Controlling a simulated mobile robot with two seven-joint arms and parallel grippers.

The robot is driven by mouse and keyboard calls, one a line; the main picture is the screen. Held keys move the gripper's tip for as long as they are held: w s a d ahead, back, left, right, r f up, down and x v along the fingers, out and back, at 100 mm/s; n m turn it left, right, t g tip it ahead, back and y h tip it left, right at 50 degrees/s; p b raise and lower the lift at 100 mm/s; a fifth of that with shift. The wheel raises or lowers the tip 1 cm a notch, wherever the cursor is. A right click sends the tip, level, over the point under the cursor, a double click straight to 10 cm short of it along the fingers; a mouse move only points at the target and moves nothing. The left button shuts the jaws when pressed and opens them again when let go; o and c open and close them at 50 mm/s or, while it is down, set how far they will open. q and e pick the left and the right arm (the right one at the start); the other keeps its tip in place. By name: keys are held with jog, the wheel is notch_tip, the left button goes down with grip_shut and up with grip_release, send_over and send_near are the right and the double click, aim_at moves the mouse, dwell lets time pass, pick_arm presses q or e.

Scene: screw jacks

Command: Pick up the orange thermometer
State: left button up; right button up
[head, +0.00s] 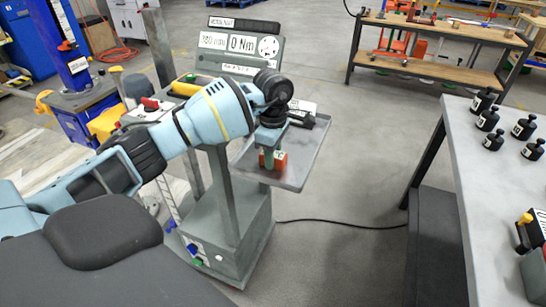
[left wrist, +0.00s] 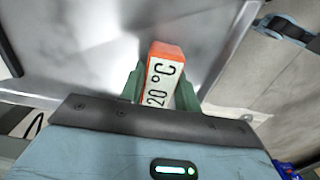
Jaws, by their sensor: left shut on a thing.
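The orange thermometer (head: 280,160) is at my left gripper (head: 269,161), over the grey tray (head: 298,178) of the machine stand. In the left wrist view the thermometer (left wrist: 164,78) is a small orange block with a white face reading "20 °C". The green fingers of my left gripper (left wrist: 160,88) are shut on it, one on each side. I cannot tell whether the thermometer touches the tray or is just above it. My right gripper is not in view.
A dark device (head: 310,119) sits at the tray's back. A grey table (head: 475,150) with several black weights is at the right. Floor between tray and table is clear, apart from a cable.

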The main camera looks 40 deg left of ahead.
pick_arm(q)
jog(key=shift+r, duration=0.15)
jog(key=shift+r, duration=0.5)
notch_tip(320, 180, up, 2)
jog(key=shift+r, duration=0.1)
jog(key=s+d+r+b, duration=0.1)
jog(key=s, duration=1.5)
jog(key=shift+d+r, duration=0.2)
jog(key=shift+r, duration=0.05)
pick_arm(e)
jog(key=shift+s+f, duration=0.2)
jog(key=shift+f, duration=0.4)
